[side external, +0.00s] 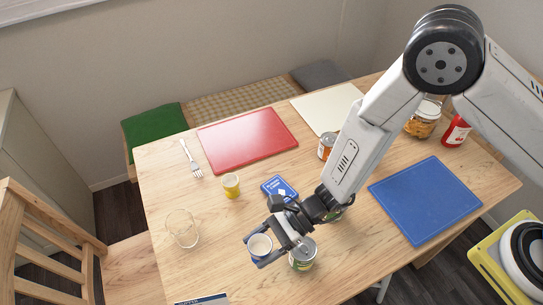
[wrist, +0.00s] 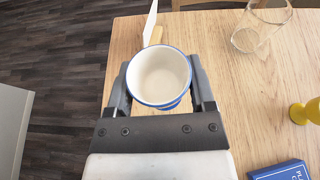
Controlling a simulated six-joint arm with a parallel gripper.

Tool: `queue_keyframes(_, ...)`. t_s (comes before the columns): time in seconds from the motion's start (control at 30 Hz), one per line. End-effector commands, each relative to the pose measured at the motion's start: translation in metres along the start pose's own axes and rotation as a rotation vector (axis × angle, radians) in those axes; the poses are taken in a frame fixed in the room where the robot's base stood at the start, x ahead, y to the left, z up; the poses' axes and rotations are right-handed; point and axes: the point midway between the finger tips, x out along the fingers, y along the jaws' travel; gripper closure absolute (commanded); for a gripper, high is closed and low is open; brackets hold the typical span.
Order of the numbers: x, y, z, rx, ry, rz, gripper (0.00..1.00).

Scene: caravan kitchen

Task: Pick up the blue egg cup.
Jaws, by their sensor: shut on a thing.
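The blue egg cup (side external: 260,246) is white inside with a blue outer wall and rim. My gripper (side external: 262,253) is shut on it, with one finger on each side of the cup. In the wrist view the egg cup (wrist: 159,76) sits upright between the two fingers of my gripper (wrist: 160,88), its open mouth facing the camera.
A clear glass (side external: 183,228), a yellow egg cup (side external: 231,186) and a blue card box (side external: 279,188) are nearby. Red (side external: 247,139) and blue (side external: 425,200) boards lie farther off.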

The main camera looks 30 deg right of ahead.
Motion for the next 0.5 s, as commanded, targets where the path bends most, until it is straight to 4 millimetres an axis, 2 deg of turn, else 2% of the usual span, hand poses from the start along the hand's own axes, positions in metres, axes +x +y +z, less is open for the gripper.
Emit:
queue_keyframes(0.2, -0.022, 0.021, 0.005, 0.0, 0.0, -0.001, 0.9)
queue_keyframes(0.5, -0.036, 0.036, 0.008, -0.001, 0.0, -0.001, 0.9)
